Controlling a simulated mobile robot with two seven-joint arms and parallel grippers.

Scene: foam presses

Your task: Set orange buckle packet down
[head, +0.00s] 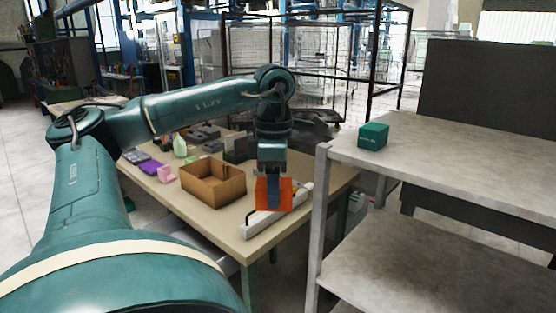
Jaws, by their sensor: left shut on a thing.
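The orange buckle packet (288,196) is a bright orange block at the tip of my left gripper (273,195). The left gripper points down and is shut on the packet, in front of part of it. The packet is over the right part of the table (208,216), at the white bar-shaped object (262,224). I cannot tell whether the packet touches the bar or hangs above it. My right gripper is not in the picture.
An open brown cardboard box (213,190) stands left of the packet. Pink (166,174), purple (150,166) and dark items lie farther left and back. A grey shelf unit (450,150) stands close on the right, with a green box (373,136) on top.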

